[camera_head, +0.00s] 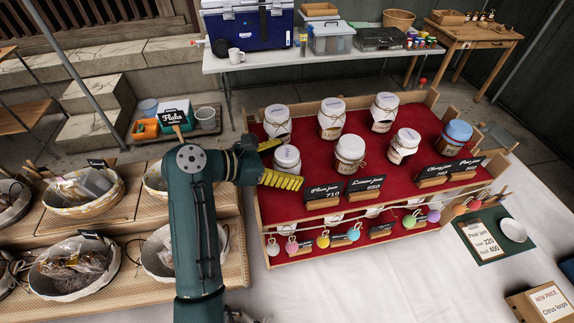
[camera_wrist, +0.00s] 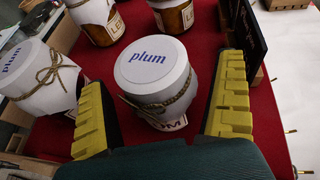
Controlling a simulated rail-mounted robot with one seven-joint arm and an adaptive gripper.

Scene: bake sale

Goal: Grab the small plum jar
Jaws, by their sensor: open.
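The small plum jar (camera_wrist: 150,68) has a white lid marked "plum" and twine round its neck. In the wrist view it stands upright between the two yellow fingers of my gripper (camera_wrist: 165,85), with a visible gap on the right. In the head view this jar (camera_head: 287,158) is at the front left of the red display, and my gripper (camera_head: 275,163) has a finger on either side of it. My gripper is open. A larger plum jar (camera_wrist: 35,78) stands left of it in the wrist view, and behind it in the head view (camera_head: 277,121). The small jar's lower part is partly hidden.
Lemon jars (camera_head: 350,153) (camera_head: 331,118) stand to the right on the red cloth (camera_head: 310,192), with more jars beyond. Black price signs (camera_head: 322,193) line the front edge. Hanging coloured charms (camera_head: 323,240) are below. Baskets (camera_head: 82,192) of bagged goods are at left.

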